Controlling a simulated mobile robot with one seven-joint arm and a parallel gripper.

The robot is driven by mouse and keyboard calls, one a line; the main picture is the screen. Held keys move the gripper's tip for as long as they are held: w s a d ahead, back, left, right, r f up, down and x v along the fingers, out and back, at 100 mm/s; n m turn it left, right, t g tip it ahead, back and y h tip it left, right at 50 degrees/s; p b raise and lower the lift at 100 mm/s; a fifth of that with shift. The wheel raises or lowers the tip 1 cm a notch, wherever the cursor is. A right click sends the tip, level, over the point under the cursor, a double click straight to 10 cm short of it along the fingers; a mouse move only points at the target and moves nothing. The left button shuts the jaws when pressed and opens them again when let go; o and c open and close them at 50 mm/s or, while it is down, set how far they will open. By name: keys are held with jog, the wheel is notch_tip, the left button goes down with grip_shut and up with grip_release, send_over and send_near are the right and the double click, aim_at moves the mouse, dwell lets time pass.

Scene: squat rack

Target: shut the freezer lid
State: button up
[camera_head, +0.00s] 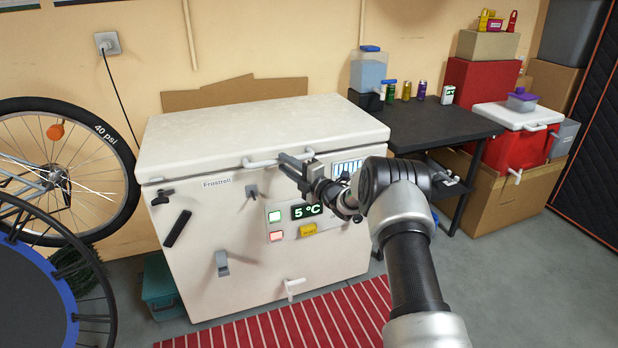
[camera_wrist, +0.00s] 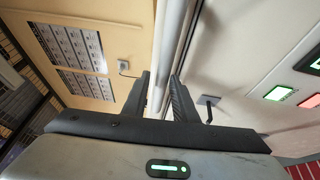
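The white chest freezer (camera_head: 235,250) stands against the wall. Its lid (camera_head: 255,128) lies flat or nearly flat over the body, with a thin dark seam below its front edge. I cannot tell whether a small gap is left. A white handle (camera_head: 262,162) runs along the lid's front edge. My gripper (camera_head: 284,165) is at the right part of this handle. In the wrist view the handle bar (camera_wrist: 168,50) passes between the two fingers of my gripper (camera_wrist: 159,78), which sit close on both sides of it. The freezer body (camera_wrist: 240,55) is to the right.
A dark table (camera_head: 435,122) with a water container and cans stands right of the freezer. A red cooler (camera_head: 515,140) sits on boxes farther right. A bicycle wheel (camera_head: 75,165) and a blue trampoline are at the left. A red striped mat (camera_head: 300,325) lies in front.

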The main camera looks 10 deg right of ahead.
jog(key=r+p+v, duration=0.1)
jog(key=p+v, duration=0.1)
jog(key=v, duration=1.1)
jog(key=shift+s+d+f, duration=0.25)
jog(key=shift+s+f, duration=0.1)
jog(key=shift+f, duration=0.1)
jog(key=shift+r, duration=0.1)
